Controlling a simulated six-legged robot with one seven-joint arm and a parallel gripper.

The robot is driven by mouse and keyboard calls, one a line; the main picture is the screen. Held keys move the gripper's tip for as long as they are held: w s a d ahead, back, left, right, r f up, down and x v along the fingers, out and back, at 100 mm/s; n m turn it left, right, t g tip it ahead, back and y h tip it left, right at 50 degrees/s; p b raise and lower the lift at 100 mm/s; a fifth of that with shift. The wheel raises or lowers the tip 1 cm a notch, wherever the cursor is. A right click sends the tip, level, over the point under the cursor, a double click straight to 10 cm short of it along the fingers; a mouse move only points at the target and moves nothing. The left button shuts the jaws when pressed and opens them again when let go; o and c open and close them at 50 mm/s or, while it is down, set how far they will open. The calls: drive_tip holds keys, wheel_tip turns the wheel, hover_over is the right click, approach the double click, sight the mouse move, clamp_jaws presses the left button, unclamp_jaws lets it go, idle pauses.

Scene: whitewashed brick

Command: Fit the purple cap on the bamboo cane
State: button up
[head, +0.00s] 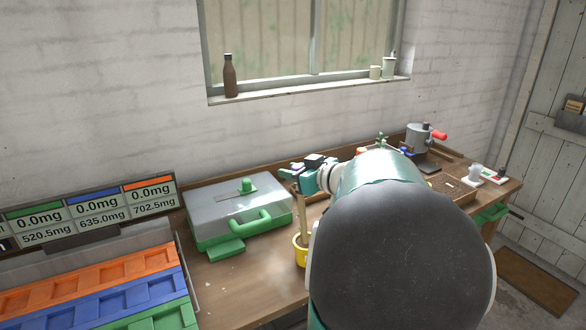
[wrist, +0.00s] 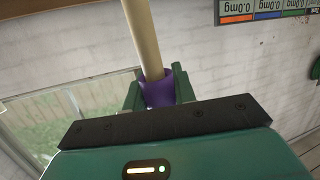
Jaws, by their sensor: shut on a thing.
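The purple cap (wrist: 159,93) sits between the green fingers of my gripper (wrist: 158,88) in the wrist view, and the fingers are shut on it. The pale bamboo cane (wrist: 142,38) runs down from the top of that view to the cap's mouth. Its end overlaps the mouth; how deep it sits inside I cannot tell. In the head view the cane (head: 302,208) stands nearly upright in a yellow pot (head: 300,251), with my gripper (head: 291,174) at its top. My arm hides the pot's right side, and the cap is too small there to make out clearly.
A case with a clear lid and green base (head: 238,212) stands left of the pot on the bench. Orange, blue and green trays (head: 95,290) lie at the front left, below a weight display (head: 90,218).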

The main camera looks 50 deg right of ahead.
drive_tip(key=shift+f, duration=0.4)
drive_tip(key=o, duration=1)
drive_tip(key=shift+s, duration=0.1)
drive_tip(key=v, duration=1.3)
drive_tip(key=shift+s+r, duration=0.15)
drive_tip(key=shift+s, duration=0.2)
